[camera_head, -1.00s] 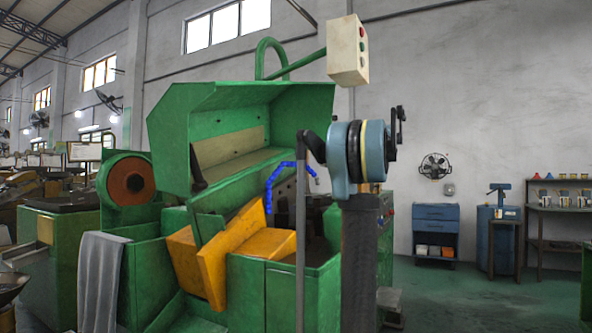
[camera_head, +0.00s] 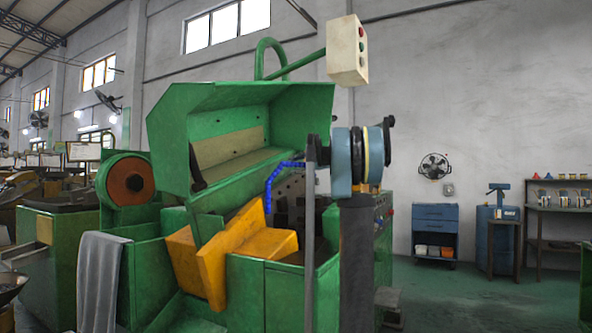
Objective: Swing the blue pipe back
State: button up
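The blue pipe (camera_head: 273,184) is a segmented, bent pipe in front of the open bay of the green machine (camera_head: 240,140), above the yellow chute. It rises from a low free end at the left and bends over to the right. Its right end is hidden behind a dark upright bar that appears to be part of my arm. My arm and column stand in front of the machine's right side. I cannot make out my gripper or its fingers, so I cannot tell how it stands to the pipe.
A yellow chute (camera_head: 230,253) sits below the pipe. A white control box (camera_head: 347,50) hangs from a green arm above right. A grey cloth (camera_head: 98,280) hangs at the left. A blue cabinet (camera_head: 436,230) stands by the wall, with open floor before it.

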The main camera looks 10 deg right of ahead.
jog(key=shift+w+a, duration=0.1)
jog(key=shift+w, duration=0.05)
jog(key=shift+a, duration=0.1)
grip_shut()
